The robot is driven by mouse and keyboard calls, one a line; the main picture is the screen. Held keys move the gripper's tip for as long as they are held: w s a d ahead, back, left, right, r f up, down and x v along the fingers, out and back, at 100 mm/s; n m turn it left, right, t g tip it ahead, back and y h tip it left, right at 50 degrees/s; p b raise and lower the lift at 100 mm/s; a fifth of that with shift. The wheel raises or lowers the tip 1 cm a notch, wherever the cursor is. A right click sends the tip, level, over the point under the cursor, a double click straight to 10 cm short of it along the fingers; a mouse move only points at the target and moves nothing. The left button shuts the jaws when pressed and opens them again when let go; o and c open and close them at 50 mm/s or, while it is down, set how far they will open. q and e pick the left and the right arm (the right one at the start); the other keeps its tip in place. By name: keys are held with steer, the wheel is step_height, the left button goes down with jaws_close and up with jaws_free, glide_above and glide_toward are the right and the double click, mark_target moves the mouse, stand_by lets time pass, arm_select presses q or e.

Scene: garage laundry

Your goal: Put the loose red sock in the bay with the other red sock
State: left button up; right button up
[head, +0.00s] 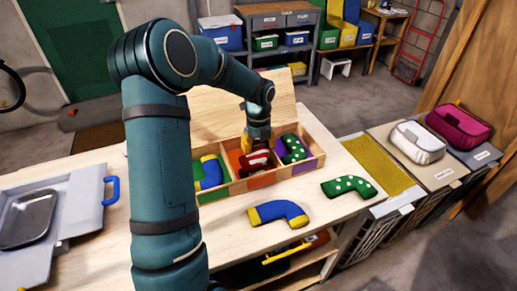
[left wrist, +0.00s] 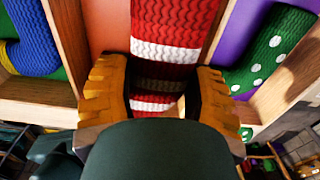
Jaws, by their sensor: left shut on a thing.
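My left gripper (head: 257,136) reaches down into the middle, orange bay (head: 235,160) of the wooden box. It is shut on a red sock (head: 257,158) with white stripes. In the left wrist view the red sock (left wrist: 178,18) passes between the fingers (left wrist: 157,88), with orange bay floor beside it. I cannot tell whether a second red sock lies under or against it. The left, green bay holds a blue and yellow sock (head: 210,172). The right, purple bay holds a green sock with white dots (head: 293,149). My right gripper is out of view.
A loose blue and yellow sock (head: 278,213) and a loose green dotted sock (head: 348,187) lie on the bench before the box. A grey tray (head: 30,217) is at the left. Lidded bins with a white bag (head: 417,142) and a pink bag (head: 459,125) stand at the right.

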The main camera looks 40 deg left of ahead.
mark_target(259, 145)
arm_select(q)
steer(key=shift+f, duration=0.2)
steer(key=shift+f, duration=0.5)
steer(key=shift+f, duration=0.1)
steer(key=o, duration=1.1)
steer(key=shift+c, duration=0.2)
step_height(259, 145, up, 13)
steer(key=p, duration=0.2)
steer(key=shift+p, duration=0.35)
